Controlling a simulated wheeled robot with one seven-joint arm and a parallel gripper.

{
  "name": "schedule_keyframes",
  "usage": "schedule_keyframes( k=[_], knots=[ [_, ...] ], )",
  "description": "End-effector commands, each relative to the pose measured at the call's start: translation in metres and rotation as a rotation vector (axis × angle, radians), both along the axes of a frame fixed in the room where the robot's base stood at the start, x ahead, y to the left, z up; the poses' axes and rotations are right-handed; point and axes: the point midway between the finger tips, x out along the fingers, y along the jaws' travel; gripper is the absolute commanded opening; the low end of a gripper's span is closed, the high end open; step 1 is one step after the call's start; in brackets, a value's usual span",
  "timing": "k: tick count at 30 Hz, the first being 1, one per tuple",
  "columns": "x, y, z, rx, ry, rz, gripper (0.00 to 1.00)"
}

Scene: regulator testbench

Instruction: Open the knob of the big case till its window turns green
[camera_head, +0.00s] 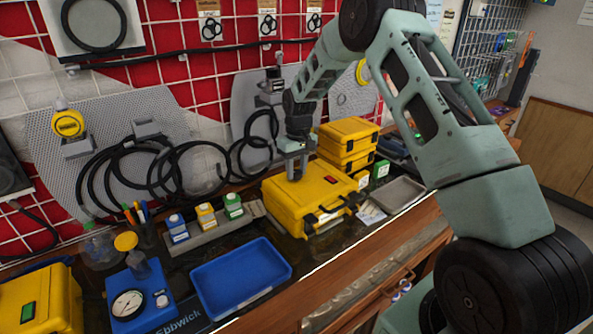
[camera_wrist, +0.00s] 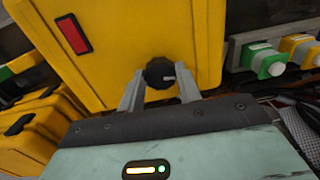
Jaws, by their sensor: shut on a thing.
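The big yellow case (camera_head: 300,200) lies on the bench in the middle of the head view. Its lid fills the top of the wrist view (camera_wrist: 190,30). Its window is red, in the wrist view (camera_wrist: 74,34) and in the head view (camera_head: 330,181). The black knob (camera_wrist: 159,73) has a pale mark pointing right in the wrist view. My gripper (camera_wrist: 160,85) is over the lid with one finger on each side of the knob, shut on it. In the head view my gripper (camera_head: 295,175) points down onto the lid's left part and hides the knob.
Smaller yellow cases (camera_head: 347,135) are stacked behind the big case. A grey rack with small bottles (camera_head: 205,215) stands to its left. A blue tray (camera_head: 240,278) and a blue gauge box (camera_head: 138,297) are nearer the front. A grey tray (camera_head: 397,194) lies to the right.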

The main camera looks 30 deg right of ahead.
Motion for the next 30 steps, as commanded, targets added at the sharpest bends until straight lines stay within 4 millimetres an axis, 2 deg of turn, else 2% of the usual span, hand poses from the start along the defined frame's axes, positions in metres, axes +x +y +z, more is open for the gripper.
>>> schedule_keyframes(
  k=[12, 27, 28, 30],
  knots=[
    [0.0014, -0.0002, 0.0011, -0.001, -0.004, 0.166, 0.11],
    [0.0015, -0.0003, 0.0014, -0.001, -0.004, 0.184, 0.11],
    [0.0015, -0.0003, 0.0013, -0.001, -0.004, 0.184, 0.37],
    [0.0014, -0.0003, 0.0012, -0.001, -0.004, 0.184, 0.56]
  ],
)
